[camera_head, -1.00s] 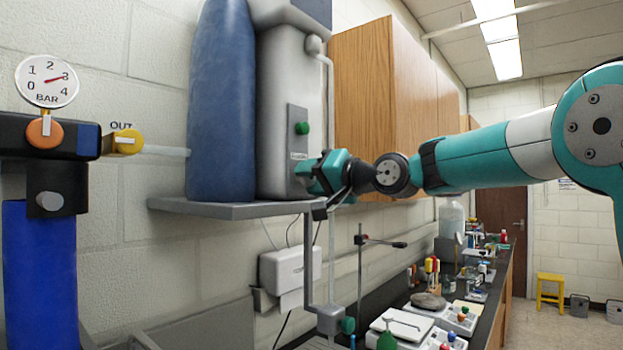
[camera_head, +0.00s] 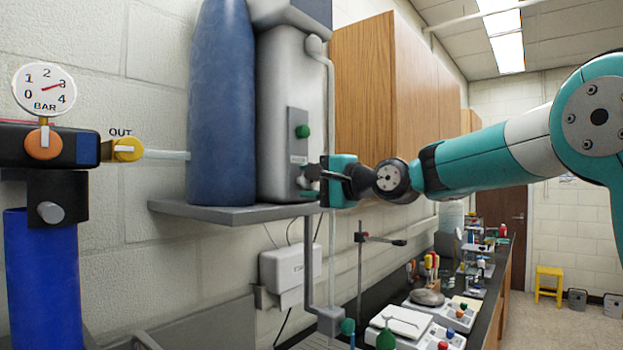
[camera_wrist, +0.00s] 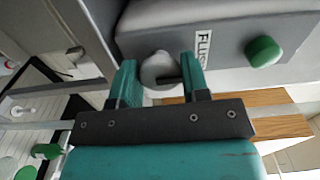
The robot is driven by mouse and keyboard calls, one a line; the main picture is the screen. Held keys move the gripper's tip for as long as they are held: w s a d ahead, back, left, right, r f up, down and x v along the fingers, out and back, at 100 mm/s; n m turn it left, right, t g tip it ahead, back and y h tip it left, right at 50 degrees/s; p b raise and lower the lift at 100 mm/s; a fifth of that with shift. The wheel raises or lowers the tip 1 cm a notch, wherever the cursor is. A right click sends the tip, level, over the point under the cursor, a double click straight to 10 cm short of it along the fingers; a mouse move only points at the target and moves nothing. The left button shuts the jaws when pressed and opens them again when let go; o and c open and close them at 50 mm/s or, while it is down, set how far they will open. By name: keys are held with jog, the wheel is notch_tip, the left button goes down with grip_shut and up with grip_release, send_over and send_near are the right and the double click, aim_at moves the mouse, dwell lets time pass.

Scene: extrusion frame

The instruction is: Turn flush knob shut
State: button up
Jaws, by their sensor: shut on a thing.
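The flush knob (camera_wrist: 158,66) is a round grey knob on a grey plate beside a label that reads "FLUS", its last part hidden. My gripper (camera_wrist: 159,75) has one teal finger on each side of the knob and is shut on it. A dark slot or bar shows on the knob's near side. In the head view my gripper (camera_head: 308,183) reaches in from the right to the lower part of the plate (camera_head: 298,140) on the grey tank (camera_head: 275,110). The fingers partly cover the knob there.
A green knob (camera_head: 302,131) sits higher on the same plate; the wrist view also shows it (camera_wrist: 263,51). A grey shelf (camera_head: 235,214) carries the tank and a blue cylinder (camera_head: 221,110). A vertical pipe (camera_head: 331,120) runs close beside my gripper. Wooden cabinets (camera_head: 370,90) stand behind.

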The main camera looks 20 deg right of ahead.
dwell(0.4)
jog(key=o, duration=0.9)
jog(key=shift+b+v, duration=3.8)
jog(key=shift+v, duration=4.9)
